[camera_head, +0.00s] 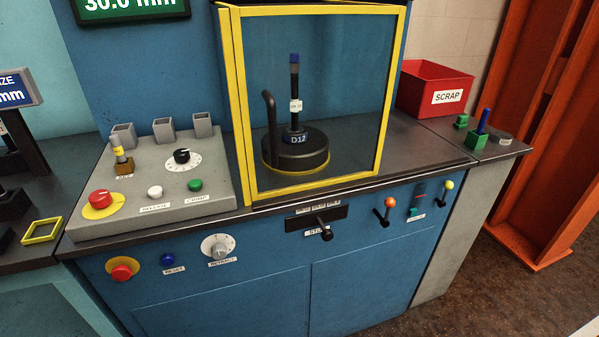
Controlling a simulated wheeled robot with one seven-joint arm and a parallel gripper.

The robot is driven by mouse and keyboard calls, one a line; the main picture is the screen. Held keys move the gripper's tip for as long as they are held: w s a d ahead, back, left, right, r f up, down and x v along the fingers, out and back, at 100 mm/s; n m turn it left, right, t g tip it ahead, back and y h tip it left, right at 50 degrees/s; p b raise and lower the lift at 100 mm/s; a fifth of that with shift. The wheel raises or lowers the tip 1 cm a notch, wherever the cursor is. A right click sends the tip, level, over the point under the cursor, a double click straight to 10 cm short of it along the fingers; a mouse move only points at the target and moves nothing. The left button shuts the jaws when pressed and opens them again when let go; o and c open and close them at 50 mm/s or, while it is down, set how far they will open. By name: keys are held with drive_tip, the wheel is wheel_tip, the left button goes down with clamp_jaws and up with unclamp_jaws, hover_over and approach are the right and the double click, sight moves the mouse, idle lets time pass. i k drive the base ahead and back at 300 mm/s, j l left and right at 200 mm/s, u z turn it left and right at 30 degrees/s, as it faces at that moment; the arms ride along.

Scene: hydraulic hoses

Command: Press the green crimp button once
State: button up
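The green crimp button (195,185) is a small round button on the sloped grey control panel (215,203), at its right front. A white label (197,197) reading "CRIMP" sits just below it. The button stands free, with nothing touching it. Whether it is pressed in cannot be told. My gripper is not in view.
On the panel are a white button (155,192), a red stop button (100,198) on yellow and a black dial (182,156). A yellow-framed guard (248,130) encloses the D12 tooling to the right. A red scrap bin (433,90) stands behind right.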

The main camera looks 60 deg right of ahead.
sight(195, 185)
drive_tip(key=z, duration=2.1)
